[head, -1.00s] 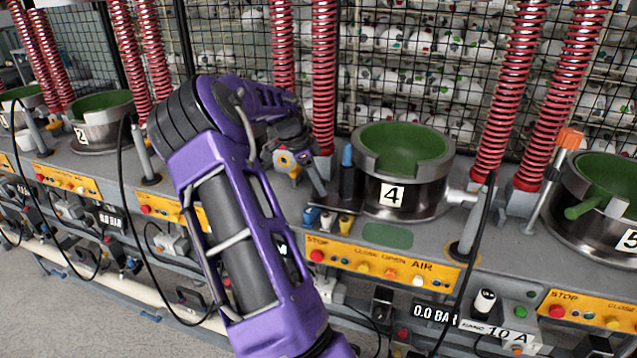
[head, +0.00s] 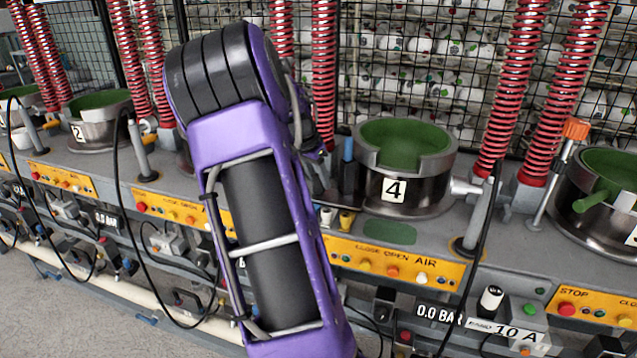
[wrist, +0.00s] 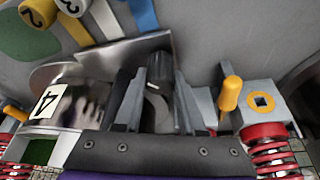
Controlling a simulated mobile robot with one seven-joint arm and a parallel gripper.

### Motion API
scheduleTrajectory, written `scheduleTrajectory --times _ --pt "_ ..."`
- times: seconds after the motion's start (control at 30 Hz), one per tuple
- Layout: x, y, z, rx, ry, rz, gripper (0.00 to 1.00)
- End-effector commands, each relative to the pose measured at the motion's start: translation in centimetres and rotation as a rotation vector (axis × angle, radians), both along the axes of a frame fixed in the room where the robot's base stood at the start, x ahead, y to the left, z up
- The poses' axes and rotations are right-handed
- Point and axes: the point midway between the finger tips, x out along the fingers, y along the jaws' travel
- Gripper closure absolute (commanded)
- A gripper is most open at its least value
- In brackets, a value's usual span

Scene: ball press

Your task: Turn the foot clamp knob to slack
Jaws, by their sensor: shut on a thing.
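In the wrist view a dark grey knob (wrist: 160,68), which I take for the foot clamp knob, sits beside the shiny metal of mould 4 (wrist: 62,103). My gripper (wrist: 160,80) has one finger on each side of it and is shut on it. A pale mark on the knob's end is too small to read. In the head view mould 4 (head: 395,190) has a green lining and a white number plate. My purple arm hides the gripper and the knob there.
A yellow-orange handle (wrist: 230,94) and a grey block (wrist: 262,103) with a yellow ring stand close to the right finger. Red coil springs (head: 324,70) rise behind. An orange button panel (head: 390,262) runs below mould 4. An orange-topped lever (head: 576,129) stands at right.

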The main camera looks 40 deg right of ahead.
Motion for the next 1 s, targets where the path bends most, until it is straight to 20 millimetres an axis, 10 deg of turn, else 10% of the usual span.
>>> scheduleTrajectory --times 1.0 --pt "-0.02 -0.08 0.01 -0.001 -0.002 0.766 1.0"
